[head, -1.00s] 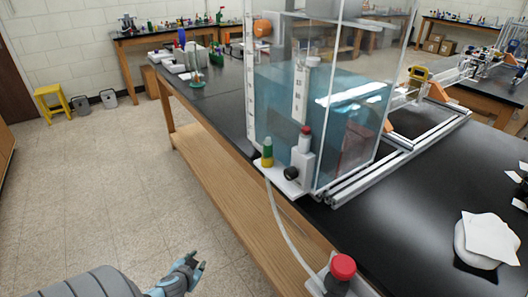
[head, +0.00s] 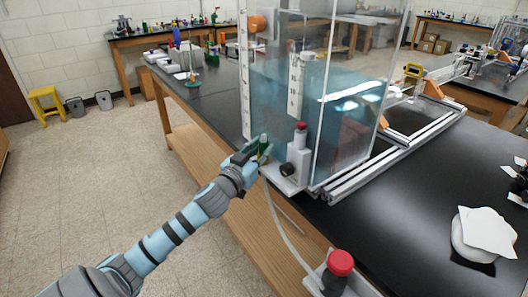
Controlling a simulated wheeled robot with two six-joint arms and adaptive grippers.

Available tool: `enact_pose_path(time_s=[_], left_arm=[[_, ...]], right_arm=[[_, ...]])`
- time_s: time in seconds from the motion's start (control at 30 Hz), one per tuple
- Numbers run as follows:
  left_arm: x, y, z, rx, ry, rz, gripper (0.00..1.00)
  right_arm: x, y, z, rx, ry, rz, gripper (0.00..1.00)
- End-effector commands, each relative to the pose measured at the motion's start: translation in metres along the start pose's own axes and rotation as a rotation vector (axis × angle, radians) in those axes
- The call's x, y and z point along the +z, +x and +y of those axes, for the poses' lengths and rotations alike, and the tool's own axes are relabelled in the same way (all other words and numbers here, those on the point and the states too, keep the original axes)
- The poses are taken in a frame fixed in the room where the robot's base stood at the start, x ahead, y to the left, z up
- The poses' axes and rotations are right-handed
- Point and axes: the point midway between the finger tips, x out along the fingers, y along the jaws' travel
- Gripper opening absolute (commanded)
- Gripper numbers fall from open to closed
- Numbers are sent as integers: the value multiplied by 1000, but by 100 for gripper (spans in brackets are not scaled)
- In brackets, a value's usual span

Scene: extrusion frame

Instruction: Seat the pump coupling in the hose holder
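A pale hose (head: 280,228) runs from below the gripper down to a red-capped unit (head: 340,270) at the bottom. Which part is the hose holder is not clear. My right gripper is out of view.
The clear tank (head: 345,125) with blue water rises right behind the bracket. A red-topped grey block (head: 299,150) and a black knob (head: 287,170) stand close to the gripper. A white cloth-like bundle (head: 483,235) lies on the black bench at right.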

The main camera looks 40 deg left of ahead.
Motion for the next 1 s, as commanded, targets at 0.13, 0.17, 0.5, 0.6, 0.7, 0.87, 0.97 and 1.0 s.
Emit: enact_pose_path(time_s=[0.13, 0.17, 0.5, 0.6, 0.7, 0.87, 0.97, 1.0], left_arm=[[-1, 21, 0, 0, -1, 0, 27], [-1, 22, 0, 0, 0, 0, 27], [0, 21, 0, 0, 3, -2, 0], [0, 21, 0, 0, 3, -1, 0], [0, 21, 0, 0, 3, -2, 0], [-2, 21, 0, 1, 3, -2, 0], [-9, 22, 1, 2, 3, -1, 0], [-12, 22, 2, 3, 3, -1, 0]], right_arm=[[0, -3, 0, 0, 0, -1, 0], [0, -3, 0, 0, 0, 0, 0], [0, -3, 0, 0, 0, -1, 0], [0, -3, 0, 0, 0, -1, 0], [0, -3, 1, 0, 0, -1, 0], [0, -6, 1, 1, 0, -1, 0], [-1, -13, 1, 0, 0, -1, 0], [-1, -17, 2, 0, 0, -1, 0]])
